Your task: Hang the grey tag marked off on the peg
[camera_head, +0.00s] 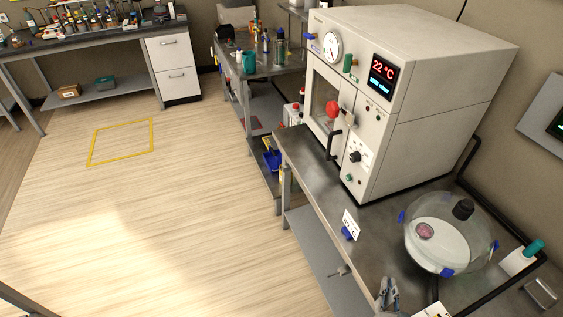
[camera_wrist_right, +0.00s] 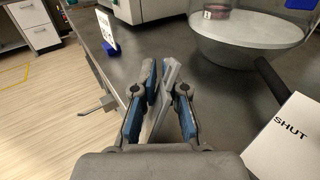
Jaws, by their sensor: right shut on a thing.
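My right gripper (camera_head: 388,293) is at the bottom of the head view, over the front part of the dark bench. In the right wrist view its blue-padded fingers (camera_wrist_right: 166,92) are shut on a thin grey tag (camera_wrist_right: 170,74), held edge-on and tilted; its marking cannot be read. A small metal peg (camera_head: 342,271) sticks out from the bench's front edge. It also shows in the right wrist view (camera_wrist_right: 98,108), left of the fingers and apart from the tag. Nothing is seen hanging on it. My left gripper is not in view.
A white card in a blue stand (camera_head: 350,224) stands near the bench edge. A white oven (camera_head: 420,90) stands behind. A glass vessel (camera_head: 450,238) and teal-capped bottle (camera_head: 520,262) are at right. A white card marked SHUT (camera_wrist_right: 290,135) lies right of the gripper.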

